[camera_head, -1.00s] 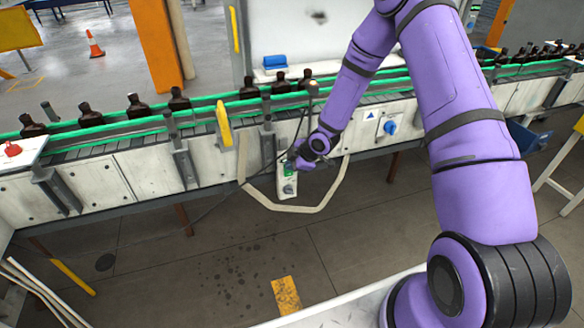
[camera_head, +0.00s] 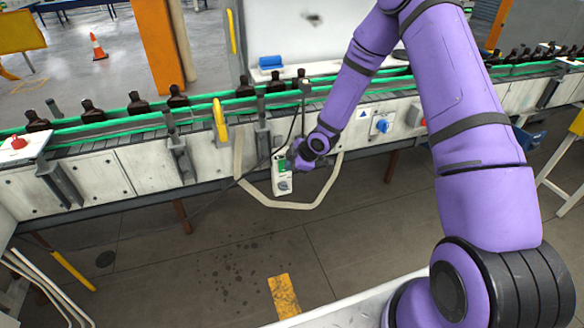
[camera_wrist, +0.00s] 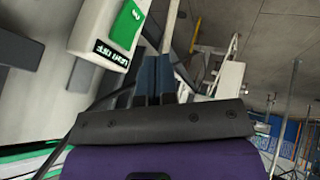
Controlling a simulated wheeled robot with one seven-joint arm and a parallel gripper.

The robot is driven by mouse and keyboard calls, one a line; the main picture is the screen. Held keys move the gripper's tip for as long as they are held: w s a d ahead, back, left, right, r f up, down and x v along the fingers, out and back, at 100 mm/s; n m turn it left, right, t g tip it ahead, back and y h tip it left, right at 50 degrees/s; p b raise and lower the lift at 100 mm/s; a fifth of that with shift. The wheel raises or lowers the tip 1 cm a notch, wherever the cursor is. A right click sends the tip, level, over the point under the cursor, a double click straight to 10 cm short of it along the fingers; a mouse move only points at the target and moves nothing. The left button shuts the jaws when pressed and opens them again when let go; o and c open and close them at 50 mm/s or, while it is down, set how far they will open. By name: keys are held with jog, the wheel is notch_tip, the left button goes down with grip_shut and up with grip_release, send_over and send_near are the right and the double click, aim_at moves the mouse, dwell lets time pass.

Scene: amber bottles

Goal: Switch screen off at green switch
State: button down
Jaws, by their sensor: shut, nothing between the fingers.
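A white control box (camera_head: 281,178) hangs at the front of the conveyor, below its side panels. Its green switch (camera_head: 284,165) is partly beside my gripper (camera_head: 296,163), which is just right of the box. In the wrist view the green switch (camera_wrist: 127,24) is a green plate on the white face of the box (camera_wrist: 92,27). Below it is a black screen (camera_wrist: 112,55) with lit white lettering that I cannot read surely. My gripper's dark blue fingers (camera_wrist: 157,78) are shut and empty, below and right of the switch, apparently apart from it.
The conveyor's green rails (camera_head: 205,105) carry several amber bottles (camera_head: 138,102). A pale tube (camera_head: 292,206) loops under the box. A blue knob (camera_head: 382,126) sits on a panel to the right. The floor in front is mostly clear, with a yellow mark (camera_head: 284,296).

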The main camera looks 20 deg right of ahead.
jog(key=w+v, duration=0.1)
jog(key=v, duration=0.7)
jog(key=shift+d+r, duration=0.25)
jog(key=shift+r, duration=0.4)
jog(key=shift+r, duration=0.1)
jog(key=s+d+r+m+h, duration=0.2)
jog(key=s+r+m, duration=0.15)
jog(key=r, duration=0.45)
jog(key=s+d+r+m+h, duration=0.25)
jog(key=s+r, duration=0.25)
jog(key=r, duration=0.3)
jog(key=s+d+r+m+h, duration=0.15)
jog(key=s+r, duration=0.25)
jog(key=r, duration=0.5)
jog(key=s+a+r+m, duration=0.1)
jog(key=s+r+m, duration=0.2)
jog(key=s, duration=0.4)
jog(key=s+r+m, duration=0.3)
jog(key=s, duration=0.5)
jog(key=s+a+r+m+y, duration=0.1)
jog(key=s+r+m, duration=0.2)
jog(key=s, duration=0.5)
jog(key=shift+a+r, duration=0.3)
